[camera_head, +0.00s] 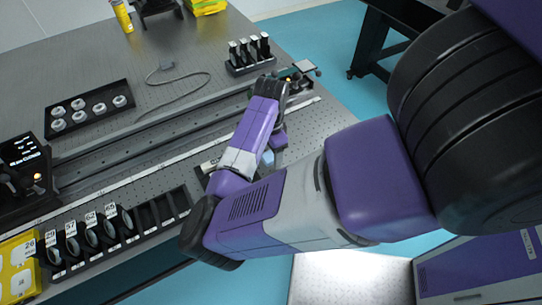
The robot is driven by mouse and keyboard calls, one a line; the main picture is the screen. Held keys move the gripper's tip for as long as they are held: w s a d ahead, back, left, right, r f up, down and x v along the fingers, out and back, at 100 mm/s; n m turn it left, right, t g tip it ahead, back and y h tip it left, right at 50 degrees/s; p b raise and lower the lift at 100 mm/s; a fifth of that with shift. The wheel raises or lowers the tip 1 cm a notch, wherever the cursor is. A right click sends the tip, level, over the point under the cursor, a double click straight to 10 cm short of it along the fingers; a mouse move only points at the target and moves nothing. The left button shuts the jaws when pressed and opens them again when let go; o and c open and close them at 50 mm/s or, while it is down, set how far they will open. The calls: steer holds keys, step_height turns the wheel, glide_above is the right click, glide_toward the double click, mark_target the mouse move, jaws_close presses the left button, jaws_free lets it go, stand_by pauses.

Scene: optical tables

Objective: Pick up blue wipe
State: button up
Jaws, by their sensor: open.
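A small pale blue patch (266,157) shows on the near part of the optical table, between the links of my folded arm. It may be the blue wipe, but my arm covers most of it and I cannot make out its shape. My gripper (279,140) hangs below the black wrist joint, close to this patch and largely hidden behind my forearm. Its fingertips do not show clearly. I see nothing held in it, and I cannot tell whether it touches the patch.
A long rail crosses the optical table (150,95). A slotted holder (143,222) with several numbered optics stands along the near edge. A black tray (90,109) of round parts, a small rack (250,54) and a cable (182,85) lie farther back. Blue floor lies right of the table.

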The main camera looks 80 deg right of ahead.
mark_target(271, 155)
steer(key=shift+c, duration=0.4)
jaws_close()
steer(key=shift+r, duration=0.1)
step_height(271, 155, up, 20)
steer(key=shift+p, duration=0.35)
